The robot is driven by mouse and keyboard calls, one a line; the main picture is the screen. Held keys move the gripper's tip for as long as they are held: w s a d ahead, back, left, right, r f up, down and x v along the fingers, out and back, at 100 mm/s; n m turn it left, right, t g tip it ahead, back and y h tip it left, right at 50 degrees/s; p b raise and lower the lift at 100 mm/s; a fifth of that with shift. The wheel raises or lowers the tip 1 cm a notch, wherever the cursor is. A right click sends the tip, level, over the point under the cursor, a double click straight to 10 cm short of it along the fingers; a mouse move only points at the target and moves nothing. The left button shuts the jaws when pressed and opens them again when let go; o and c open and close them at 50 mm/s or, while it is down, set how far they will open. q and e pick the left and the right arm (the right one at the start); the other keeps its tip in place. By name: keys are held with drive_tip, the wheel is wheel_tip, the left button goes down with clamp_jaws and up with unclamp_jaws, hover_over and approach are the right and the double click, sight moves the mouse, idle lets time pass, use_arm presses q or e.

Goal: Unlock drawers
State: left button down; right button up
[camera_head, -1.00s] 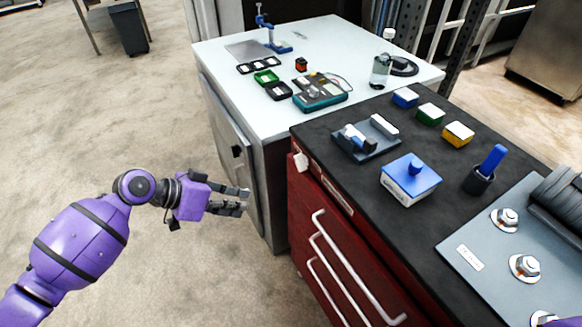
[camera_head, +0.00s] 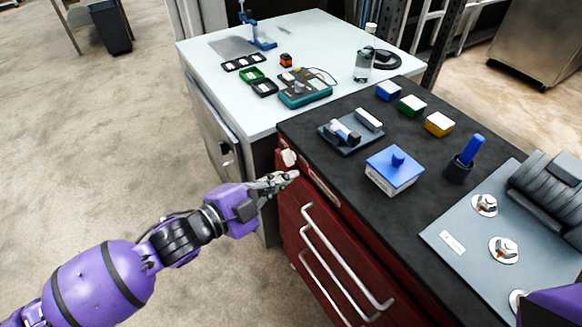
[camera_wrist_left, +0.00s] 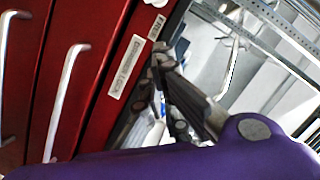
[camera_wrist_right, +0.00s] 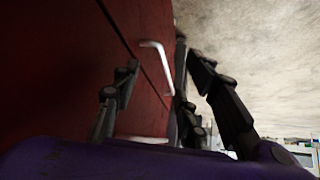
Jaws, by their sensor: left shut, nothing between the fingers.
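The red drawer cabinet (camera_head: 330,250) has several silver bar handles on its front. A small white lock knob (camera_head: 289,157) sits at its upper left front corner. My left gripper (camera_head: 292,176) is shut and empty, its tips just below the knob; contact cannot be told. In the left wrist view its fingertips (camera_wrist_left: 160,58) are beside a "Drawer lock" label (camera_wrist_left: 126,67) and a smaller label (camera_wrist_left: 157,27) that seems to read "FREE". My right gripper (camera_wrist_right: 160,80) is open and empty near a drawer handle (camera_wrist_right: 158,65) in the right wrist view.
The black cabinet top (camera_head: 350,185) holds a blue-lidded box (camera_head: 394,172), small coloured boxes and a grey machine plate (camera_head: 470,265). A white-topped cabinet (camera_head: 215,80) with tools and a bottle stands behind.

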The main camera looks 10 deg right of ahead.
sight(307, 162)
use_arm(q)
drive_tip(key=x, duration=0.6)
drive_tip(key=shift+w+a+f, duration=0.6)
drive_tip(key=shift+w+f, duration=0.3)
drive_tip(key=shift+w+a+f, duration=0.25)
drive_tip(key=shift+w+f, duration=0.15)
drive_tip(key=shift+w, duration=0.05)
drive_tip(key=shift+f+m, duration=0.3)
